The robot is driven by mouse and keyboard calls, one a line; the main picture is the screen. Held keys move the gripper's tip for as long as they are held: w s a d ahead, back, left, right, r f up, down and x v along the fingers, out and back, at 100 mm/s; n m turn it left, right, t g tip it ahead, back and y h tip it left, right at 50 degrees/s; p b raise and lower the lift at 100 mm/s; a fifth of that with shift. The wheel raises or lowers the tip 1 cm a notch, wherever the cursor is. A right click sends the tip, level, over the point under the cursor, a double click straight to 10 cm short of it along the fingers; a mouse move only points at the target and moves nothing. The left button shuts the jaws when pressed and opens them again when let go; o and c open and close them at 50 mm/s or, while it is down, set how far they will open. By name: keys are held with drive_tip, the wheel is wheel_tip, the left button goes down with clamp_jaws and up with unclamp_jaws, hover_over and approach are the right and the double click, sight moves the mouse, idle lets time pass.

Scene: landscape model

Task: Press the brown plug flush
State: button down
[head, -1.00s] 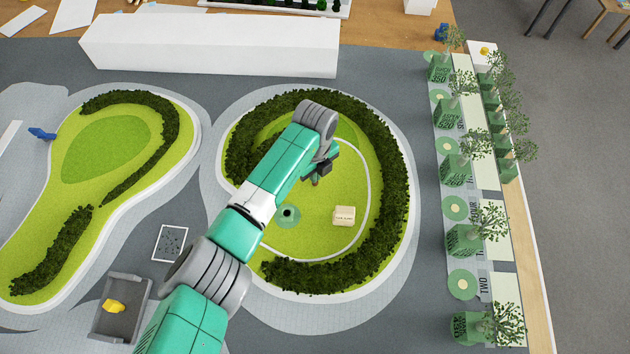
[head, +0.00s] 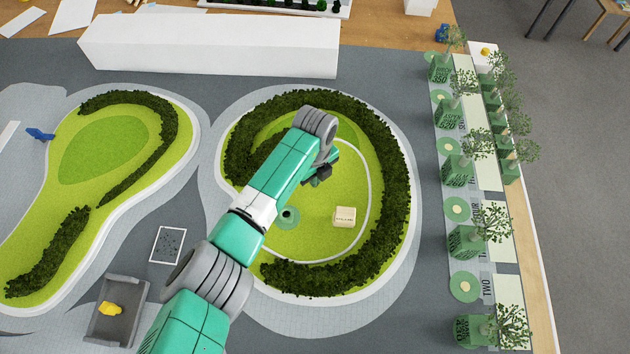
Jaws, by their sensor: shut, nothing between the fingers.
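I cannot pick out a brown plug in the head view; it may be hidden by my arm or too small to tell. A green round piece with a darker centre (head: 288,217) sits on the bright green lawn (head: 312,241) of the right-hand island, beside my forearm. My gripper (head: 318,179) is over the same lawn, up and to the right of that round piece. Its fingers are small, dark and partly covered by my wrist. They look shut and empty. Whether they touch anything below is not clear.
A cream block with lettering (head: 344,217) stands on the lawn right of the round piece. A dark hedge (head: 393,195) curves around the lawn. A grey tray (head: 136,292) holds a yellow piece (head: 109,309). Potted trees (head: 467,242) line the right edge.

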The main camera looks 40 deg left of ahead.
wheel_tip(320, 180, up, 8)
drive_tip(key=p, duration=0.7)
idle(0.3)
